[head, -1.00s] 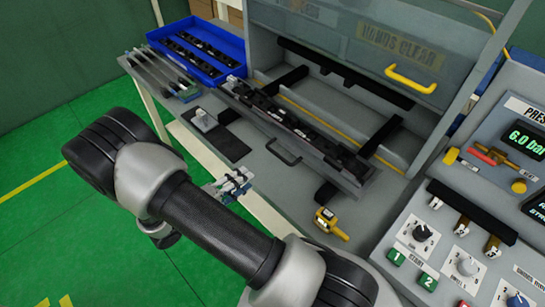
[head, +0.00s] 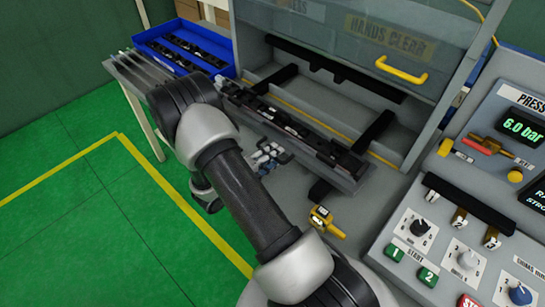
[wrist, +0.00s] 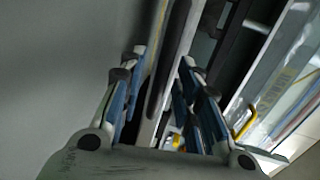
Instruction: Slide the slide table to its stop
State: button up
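The slide table (head: 350,181) is a long grey tray carrying a black strip with small parts. It lies slantwise in front of the press opening, pulled out toward the front. My gripper (head: 268,157) is at its front side, where the handle was seen earlier; my gripper and arm now hide the handle in the head view. In the wrist view, my gripper (wrist: 160,75) is open, its blue-padded fingers apart on either side of a long bar-like edge. I cannot tell whether either finger touches it. The stop is not clearly seen.
Dark rails (head: 377,130) run back into the press. A raised clear guard with a yellow handle (head: 401,71) is above. A yellow device (head: 323,217) lies on the bench at right, near the control panel (head: 440,245). A blue bin (head: 186,47) stands at the back left.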

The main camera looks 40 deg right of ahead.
jog(key=shift+d, duration=0.1)
jog(key=shift+c, duration=0.2)
grip_shut()
dwell(0.6)
